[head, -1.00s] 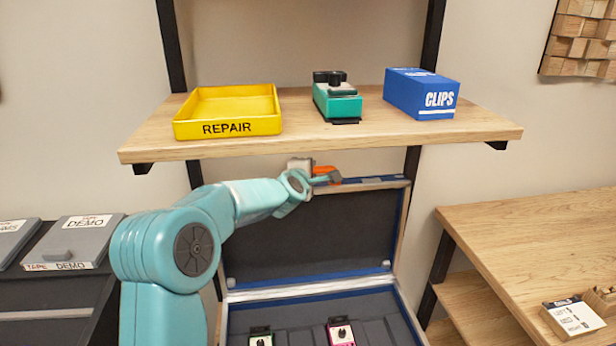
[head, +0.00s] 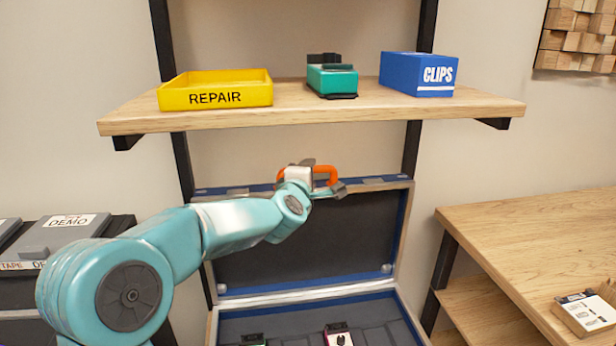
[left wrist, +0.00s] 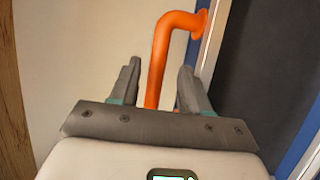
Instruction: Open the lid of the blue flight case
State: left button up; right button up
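The blue flight case (head: 212,328) stands below the shelf with its lid (head: 300,240) raised, dark lining facing me. An orange handle (head: 326,172) is at the lid's top edge. My left gripper (head: 338,188) is at this handle. In the left wrist view, the orange handle (left wrist: 158,70) passes between the two fingers of my left gripper (left wrist: 160,72), which stand apart with a gap beside the handle. Effects pedals (head: 338,335) lie in the case's dark base, partly cut off by the frame. My right gripper is not in view.
A wooden shelf (head: 300,116) above the lid holds a yellow REPAIR tray (head: 215,97), a teal pedal (head: 332,80) and a blue CLIPS box (head: 405,75). A wooden table (head: 540,250) stands at right. Grey cases (head: 62,238) are at left.

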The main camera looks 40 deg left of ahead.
pick_arm(q)
jog(key=v, duration=1.6)
jog(key=shift+s+p, duration=0.2)
jog(key=shift+p, duration=0.25)
jog(key=shift+f, duration=0.1)
